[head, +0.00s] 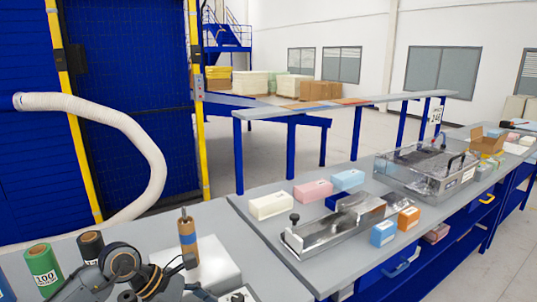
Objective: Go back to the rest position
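My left arm comes in at the bottom left, over the near table (215,247). My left gripper (198,277) is at its end, low in the picture. Its two dark fingers look spread apart with nothing between them. It is close to a white block (215,268) and a brown cylinder with a blue band (187,238), which stands upright behind it; whether it touches either is unclear. My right gripper is not in view.
Green (43,270) and black (91,246) rolls stand at the left. A metal fixture (320,232) lies among cream (270,205), pink (313,190), blue (348,179) and orange (408,218) foam blocks. A larger clear-covered machine (425,172) stands behind. A white hose (140,140) curves at left.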

